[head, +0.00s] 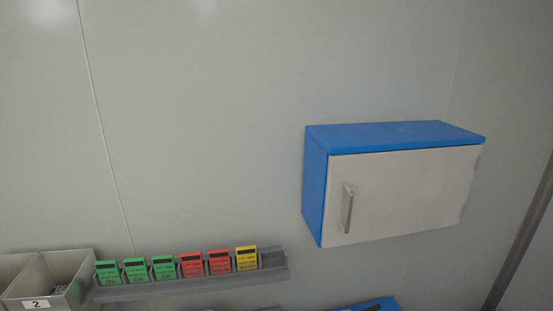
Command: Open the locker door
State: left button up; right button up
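The locker (314,190) is a blue box fixed on the grey wall, right of the middle in the head view. Its door (410,190) is light beige and looks shut flush against the blue body. A grey metal handle (348,209) stands upright near the door's left edge. Hinges (476,163) show on the door's right edge. The inside of the locker is hidden. Neither of my grippers shows in the head view.
A grey rail (190,286) at the lower left holds several green, red and yellow cards. Grey bins (50,285), one labelled 2, stand at its left. A blue object (372,304) is cut off below the locker. A dark post (522,240) slants at the right edge.

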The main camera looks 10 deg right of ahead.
aim_at(370, 196)
jog(key=z, duration=1.25)
